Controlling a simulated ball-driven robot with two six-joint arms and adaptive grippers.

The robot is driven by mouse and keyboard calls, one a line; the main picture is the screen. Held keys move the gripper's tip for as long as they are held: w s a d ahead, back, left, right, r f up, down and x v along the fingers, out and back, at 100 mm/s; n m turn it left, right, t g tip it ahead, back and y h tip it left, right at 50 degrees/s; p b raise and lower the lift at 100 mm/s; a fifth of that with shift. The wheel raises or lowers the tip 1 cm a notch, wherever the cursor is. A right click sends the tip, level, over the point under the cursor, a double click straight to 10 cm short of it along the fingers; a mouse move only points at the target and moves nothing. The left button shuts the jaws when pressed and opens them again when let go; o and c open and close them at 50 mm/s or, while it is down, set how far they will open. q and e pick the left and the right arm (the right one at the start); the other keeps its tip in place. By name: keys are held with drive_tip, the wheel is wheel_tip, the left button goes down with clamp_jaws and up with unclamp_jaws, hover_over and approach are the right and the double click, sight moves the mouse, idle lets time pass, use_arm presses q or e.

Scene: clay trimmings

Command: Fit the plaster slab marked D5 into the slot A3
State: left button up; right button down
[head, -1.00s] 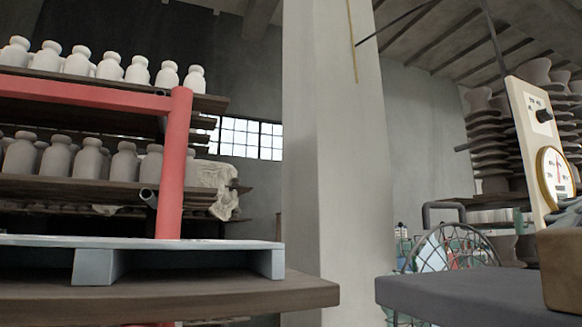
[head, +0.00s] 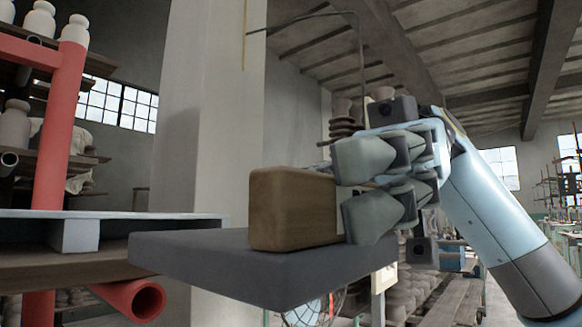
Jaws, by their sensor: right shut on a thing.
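No slab marked D5 and no slot marked A3 can be made out in the head view. My right gripper (head: 352,188) comes in from the right, with its grey fingers pointing left. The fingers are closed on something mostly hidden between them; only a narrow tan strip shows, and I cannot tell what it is. The fingertips overlap the right end of a brown block (head: 293,208) in the picture; whether they touch it is unclear. The block rests on a dark grey tabletop (head: 200,262). My left gripper is out of view.
A light blue pallet (head: 75,236) lies on a brown wooden surface (head: 90,266) at left, beside a red post (head: 58,130) and a red tube (head: 130,298). A pale pillar (head: 205,120) stands behind. The tabletop left of the block is clear.

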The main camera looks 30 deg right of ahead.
drive_tip(key=shift+w+d, duration=0.15)
drive_tip(key=shift+d, duration=0.2)
drive_tip(key=shift+a, duration=0.15)
drive_tip(key=shift+w+a+r+p, duration=0.1)
drive_tip(key=shift+w+p, duration=0.1)
drive_tip(key=shift+w, duration=0.2)
drive_tip(key=shift+w+a+r+p, duration=0.1)
drive_tip(key=shift+w+p, duration=0.1)
drive_tip(key=shift+w, duration=0.15)
drive_tip(key=shift+w+a+f+p, duration=0.1)
drive_tip(key=shift+w+a+p, duration=0.25)
drive_tip(key=shift+w, duration=0.5)
drive_tip(key=shift+w+a+f, duration=0.1)
drive_tip(key=shift+w+a, duration=0.1)
drive_tip(key=shift+w, duration=0.3)
drive_tip(key=shift+w+a, duration=0.15)
drive_tip(key=shift+w, duration=0.35)
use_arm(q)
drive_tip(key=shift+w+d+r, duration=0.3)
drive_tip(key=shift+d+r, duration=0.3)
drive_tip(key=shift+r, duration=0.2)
use_arm(e)
drive_tip(key=shift+w, duration=0.1)
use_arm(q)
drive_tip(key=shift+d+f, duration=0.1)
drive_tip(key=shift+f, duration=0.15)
